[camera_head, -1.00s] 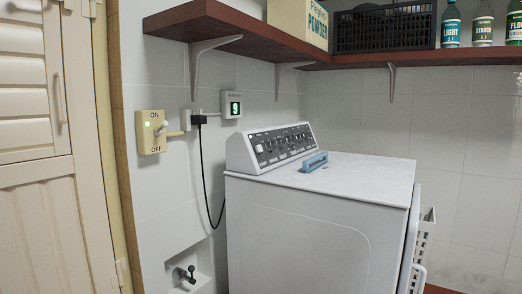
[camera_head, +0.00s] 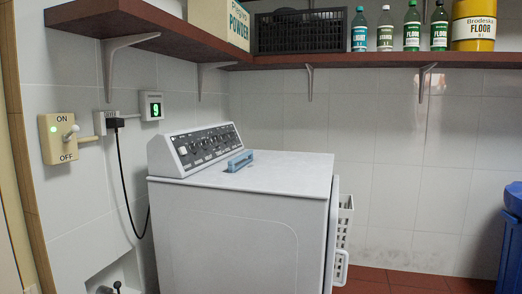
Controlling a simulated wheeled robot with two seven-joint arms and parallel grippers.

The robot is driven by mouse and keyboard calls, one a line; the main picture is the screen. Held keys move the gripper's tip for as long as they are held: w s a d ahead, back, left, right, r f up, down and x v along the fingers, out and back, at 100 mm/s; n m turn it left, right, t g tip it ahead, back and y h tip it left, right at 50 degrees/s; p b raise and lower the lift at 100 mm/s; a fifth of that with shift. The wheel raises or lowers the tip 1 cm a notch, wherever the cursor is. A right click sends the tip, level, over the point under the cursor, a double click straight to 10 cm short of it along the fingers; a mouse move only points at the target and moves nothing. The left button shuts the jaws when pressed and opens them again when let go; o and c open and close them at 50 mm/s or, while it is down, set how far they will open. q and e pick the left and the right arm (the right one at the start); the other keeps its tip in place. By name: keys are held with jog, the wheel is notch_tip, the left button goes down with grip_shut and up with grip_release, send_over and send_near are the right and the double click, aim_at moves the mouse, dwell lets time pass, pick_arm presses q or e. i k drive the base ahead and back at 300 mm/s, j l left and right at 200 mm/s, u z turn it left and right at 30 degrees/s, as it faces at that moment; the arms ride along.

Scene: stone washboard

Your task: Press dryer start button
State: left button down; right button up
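The white dryer (camera_head: 235,230) stands against the tiled wall, a little left of the middle in the head view. Its raised dark control panel (camera_head: 206,146) runs along the back left of the top, with several knobs and a pale square at its left end that may be a button (camera_head: 182,151). A blue object (camera_head: 240,161) lies on the dryer top beside the panel. Neither of my grippers is in view.
A wall switch (camera_head: 59,137) marked ON and OFF and a small green display (camera_head: 152,106) are on the left wall. A brown shelf (camera_head: 150,37) with bottles runs above. A white basket (camera_head: 344,225) stands right of the dryer. A blue bin (camera_head: 512,225) is at the right edge.

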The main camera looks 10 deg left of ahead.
aim_at(182, 151)
jog(key=z, duration=0.65)
jog(key=j, duration=0.6)
jog(key=k+j, duration=0.15)
jog(key=j, duration=1.1)
jog(key=k, duration=0.05)
